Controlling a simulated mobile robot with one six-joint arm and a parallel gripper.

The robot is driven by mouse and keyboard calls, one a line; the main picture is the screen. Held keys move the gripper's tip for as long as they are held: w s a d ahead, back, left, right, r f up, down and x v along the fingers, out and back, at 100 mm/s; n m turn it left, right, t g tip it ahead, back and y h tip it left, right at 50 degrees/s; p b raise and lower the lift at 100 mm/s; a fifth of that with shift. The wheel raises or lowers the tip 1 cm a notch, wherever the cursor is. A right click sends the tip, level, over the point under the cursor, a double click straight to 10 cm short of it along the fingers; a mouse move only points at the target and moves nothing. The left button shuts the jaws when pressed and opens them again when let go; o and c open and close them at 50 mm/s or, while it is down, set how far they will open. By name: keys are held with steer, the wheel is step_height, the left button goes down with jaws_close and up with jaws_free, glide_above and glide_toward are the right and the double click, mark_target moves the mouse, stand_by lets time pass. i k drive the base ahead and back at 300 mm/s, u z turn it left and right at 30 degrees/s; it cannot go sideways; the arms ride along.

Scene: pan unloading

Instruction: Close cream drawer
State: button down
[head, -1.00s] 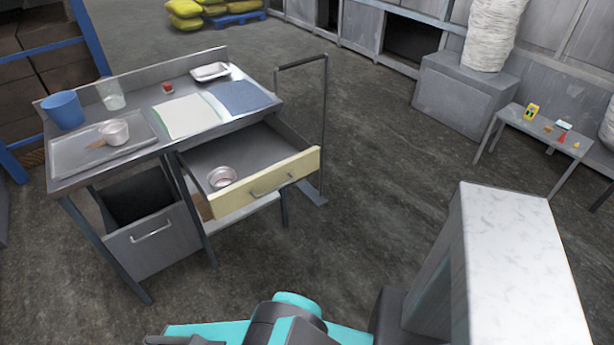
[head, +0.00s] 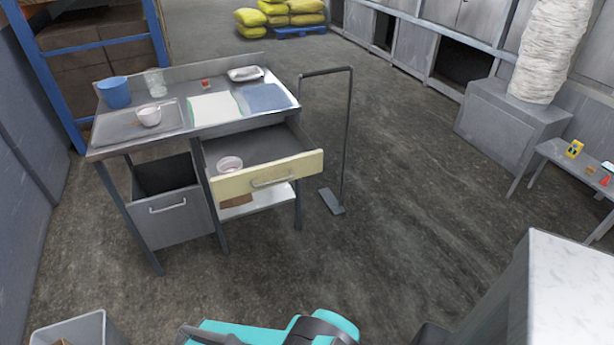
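The cream drawer (head: 240,183) hangs open at the right front of the metal workbench (head: 118,146) in the head view. Its front panel stands well out from the bench and has a grey bar handle (head: 272,182). A small pinkish-white bowl (head: 230,164) sits inside the drawer. My teal arm shows at the bottom edge, well apart from the drawer. My gripper's fingers cannot be made out in this view.
A grey drawer (head: 172,218) below left is also open. A metal stand (head: 346,140) rises right of the bench. A grey bin (head: 85,328) is at bottom left, and a white-topped block (head: 570,290) at bottom right. The floor before the bench is clear.

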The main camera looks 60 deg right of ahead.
mark_target(275, 152)
steer(key=z, duration=0.35)
steer(key=k, duration=0.9)
steer(key=z, duration=0.25)
steer(key=i, duration=0.7)
steer(key=u, duration=0.05)
